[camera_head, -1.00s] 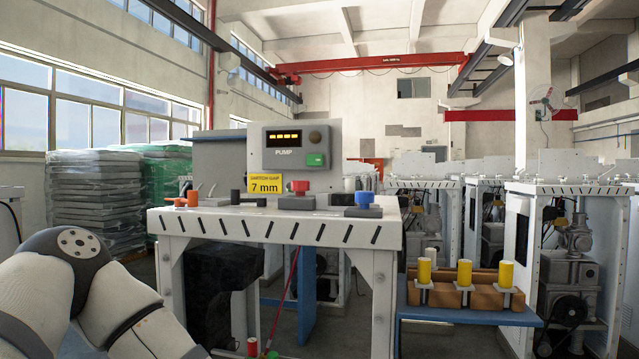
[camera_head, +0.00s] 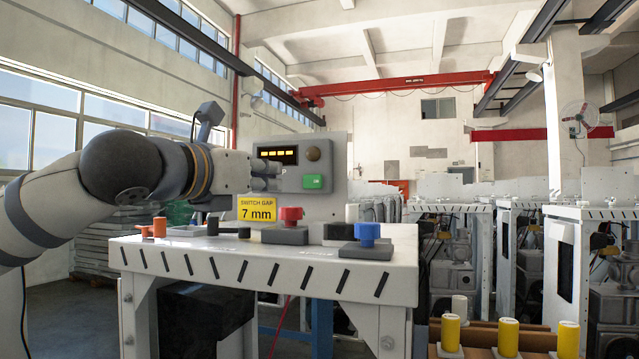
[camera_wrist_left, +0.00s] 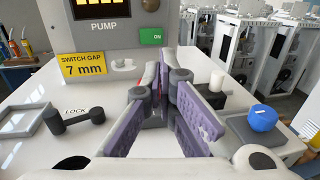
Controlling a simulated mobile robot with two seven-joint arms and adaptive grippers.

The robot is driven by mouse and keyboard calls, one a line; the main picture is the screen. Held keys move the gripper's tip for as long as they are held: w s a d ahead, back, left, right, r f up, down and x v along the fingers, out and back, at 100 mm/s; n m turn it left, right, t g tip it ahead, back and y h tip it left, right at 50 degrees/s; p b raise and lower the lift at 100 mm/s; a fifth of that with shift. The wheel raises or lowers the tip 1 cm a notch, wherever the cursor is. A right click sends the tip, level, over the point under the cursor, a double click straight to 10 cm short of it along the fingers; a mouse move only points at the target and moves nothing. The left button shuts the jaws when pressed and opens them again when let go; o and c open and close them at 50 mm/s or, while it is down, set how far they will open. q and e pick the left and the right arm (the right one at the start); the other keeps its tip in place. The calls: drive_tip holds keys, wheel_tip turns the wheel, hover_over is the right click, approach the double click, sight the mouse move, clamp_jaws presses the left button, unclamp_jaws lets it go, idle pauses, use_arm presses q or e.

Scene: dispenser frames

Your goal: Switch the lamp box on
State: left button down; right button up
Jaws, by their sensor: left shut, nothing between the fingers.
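The lamp box is a grey panel box (camera_head: 335,178) at the back of the white table (camera_head: 270,268). It has a lit yellow display (camera_head: 277,155), a dark brown round lamp (camera_head: 313,154) and a green ON button (camera_head: 313,182). In the left wrist view the green button (camera_wrist_left: 151,37) stands beyond the fingers, and the box reads PUMP. My left gripper (camera_head: 272,177) is shut and empty, covering the box's lower left in the head view. In the left wrist view its purple-padded fingers (camera_wrist_left: 165,72) converge at the tips. Contact with the box cannot be told. My right gripper is out of view.
On the table stand a red knob (camera_head: 291,214), a blue knob (camera_head: 367,233), a white peg (camera_head: 352,213) and a yellow SWITCH GAP 7 mm sign (camera_head: 257,209). A black lever (camera_wrist_left: 72,120) lies near the LOCK label. Yellow cylinders (camera_head: 508,336) stand on a shelf at lower right.

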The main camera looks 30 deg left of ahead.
use_arm(q)
drive_tip(key=b, duration=0.2)
approach(319, 181)
drive_tip(key=w, duration=0.6)
drive_tip(key=shift+a, duration=0.3)
drive_tip(key=shift+w, duration=0.5)
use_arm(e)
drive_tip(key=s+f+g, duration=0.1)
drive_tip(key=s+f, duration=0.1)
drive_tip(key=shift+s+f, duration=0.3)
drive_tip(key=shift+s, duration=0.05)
use_arm(q)
drive_tip(key=shift+w, duration=0.1)
